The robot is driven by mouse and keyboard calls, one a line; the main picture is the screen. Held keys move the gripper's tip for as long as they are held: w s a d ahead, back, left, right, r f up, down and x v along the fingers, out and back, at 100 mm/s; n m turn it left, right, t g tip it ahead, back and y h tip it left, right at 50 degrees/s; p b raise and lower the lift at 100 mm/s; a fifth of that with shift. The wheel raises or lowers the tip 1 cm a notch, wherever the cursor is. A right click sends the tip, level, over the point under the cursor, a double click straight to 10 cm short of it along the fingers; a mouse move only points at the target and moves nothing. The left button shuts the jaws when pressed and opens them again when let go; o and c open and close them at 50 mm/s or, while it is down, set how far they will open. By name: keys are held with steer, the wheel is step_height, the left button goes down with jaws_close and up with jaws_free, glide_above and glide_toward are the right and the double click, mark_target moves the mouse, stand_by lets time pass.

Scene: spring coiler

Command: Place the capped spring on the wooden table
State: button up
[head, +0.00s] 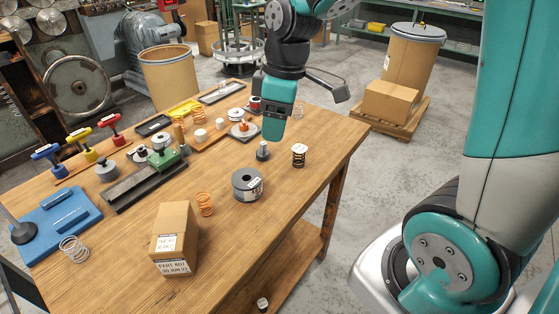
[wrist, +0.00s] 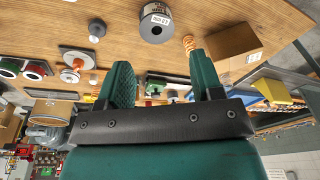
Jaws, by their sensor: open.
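A dark coil spring with a pale-marked cap (head: 299,155) stands upright on the wooden table (head: 335,150), near its right edge in the head view. A second small dark piece with a white top (head: 262,305) shows low down below the table's front edge; I cannot tell whether it is also a capped spring. My gripper (head: 274,130) hangs above the table, left of and higher than the dark spring. In the wrist view its green fingers (wrist: 162,82) are apart with nothing held between them.
A grey spool (head: 247,185), a grey knobbed piece (head: 263,151), a copper spring (head: 205,204) and a cardboard box (head: 174,240) stand nearby. Trays, clamps and a blue fixture (head: 60,225) fill the left side. Bare wood lies around the spool and along the right edge.

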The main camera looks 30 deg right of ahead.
steer(key=s+a+r+m+y, duration=0.2)
steer(key=s+a+r, duration=0.2)
steer(key=s+a, duration=0.7)
steer(key=s, duration=0.5)
steer(key=shift+s+m+g+y, duration=0.15)
steer(key=shift+m+g+y, duration=0.15)
steer(key=shift+m, duration=0.1)
